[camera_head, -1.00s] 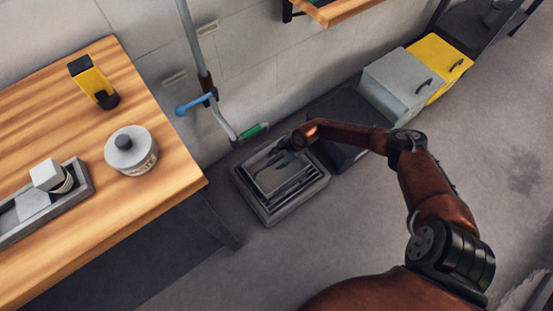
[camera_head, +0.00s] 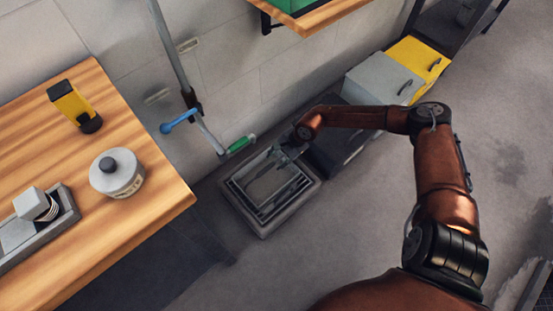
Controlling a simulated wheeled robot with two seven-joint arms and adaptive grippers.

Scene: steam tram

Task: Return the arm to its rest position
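My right arm comes in from the lower right and reaches across to a grey tray-like crate (camera_head: 262,229) on the floor. Its gripper (camera_head: 288,178) is over the crate's upper right part. The fingers are small and dark against the crate's grey inside, so I cannot tell whether they are open or shut. I make out no object held in them. My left arm and gripper are not in view.
A wooden table (camera_head: 150,205) at left bears a lidded pot (camera_head: 117,178), a yellow-black device (camera_head: 72,103) and a grey tray (camera_head: 68,212). A wall pipe (camera_head: 172,60) has blue and green handles. Grey (camera_head: 378,77) and yellow (camera_head: 420,62) boxes stand at upper right. Floor at right is mostly clear.

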